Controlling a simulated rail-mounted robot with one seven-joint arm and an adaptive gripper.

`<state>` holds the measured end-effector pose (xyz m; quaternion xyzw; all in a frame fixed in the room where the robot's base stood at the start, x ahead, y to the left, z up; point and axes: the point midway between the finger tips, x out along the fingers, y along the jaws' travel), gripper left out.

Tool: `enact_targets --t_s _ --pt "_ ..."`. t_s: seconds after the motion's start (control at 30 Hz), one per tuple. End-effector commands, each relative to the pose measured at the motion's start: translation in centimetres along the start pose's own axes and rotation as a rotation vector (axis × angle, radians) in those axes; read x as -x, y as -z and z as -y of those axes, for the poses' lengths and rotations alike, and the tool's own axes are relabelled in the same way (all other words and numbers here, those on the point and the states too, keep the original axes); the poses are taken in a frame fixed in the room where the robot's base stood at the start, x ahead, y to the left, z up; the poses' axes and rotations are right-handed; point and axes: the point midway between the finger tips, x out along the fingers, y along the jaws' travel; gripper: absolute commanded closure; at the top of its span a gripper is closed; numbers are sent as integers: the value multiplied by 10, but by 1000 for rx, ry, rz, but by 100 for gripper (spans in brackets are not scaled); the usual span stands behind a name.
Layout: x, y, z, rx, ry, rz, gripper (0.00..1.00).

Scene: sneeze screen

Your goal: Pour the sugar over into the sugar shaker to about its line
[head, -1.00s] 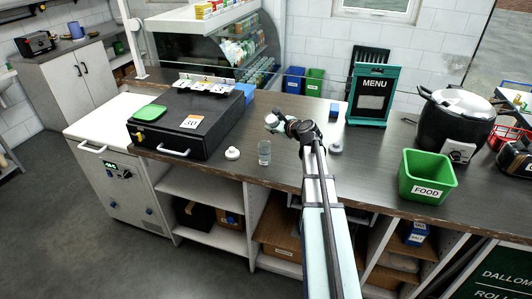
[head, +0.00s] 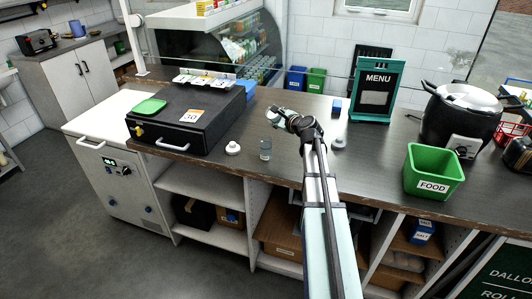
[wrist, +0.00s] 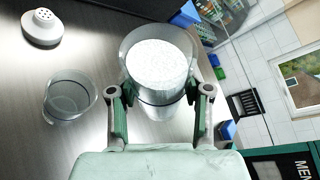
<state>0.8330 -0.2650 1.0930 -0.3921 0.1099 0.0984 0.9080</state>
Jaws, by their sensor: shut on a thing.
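My gripper (wrist: 160,98) is shut on a clear glass vessel (wrist: 158,70) with white sugar in it; a dark line rings its side. In the head view the held vessel (head: 273,115) is small, at the end of my arm above the counter. An empty clear glass shaker (wrist: 69,97) stands on the counter, left of the held vessel in the wrist view, apart from it. It also shows in the head view (head: 265,149). A white lid with holes (wrist: 42,27) lies beyond it, and shows left of the glass in the head view (head: 233,148).
A black cash drawer (head: 185,125) stands left on the counter (head: 225,175). Another pale round lid (head: 338,142) lies right of my gripper. The menu board (head: 376,92), green food bin (head: 433,172) and black pot (head: 460,115) stand farther right.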

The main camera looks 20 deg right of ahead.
Motion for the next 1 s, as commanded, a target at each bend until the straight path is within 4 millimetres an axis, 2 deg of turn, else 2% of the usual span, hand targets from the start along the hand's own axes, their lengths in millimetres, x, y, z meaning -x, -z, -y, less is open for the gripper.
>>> enact_targets --t_s 0.03,0.33,1.0 --pt "-2 4 -4 19 9 1 93" --pt "-2 5 -3 118 50 0 93" --pt "-3 7 -5 165 69 1 93"
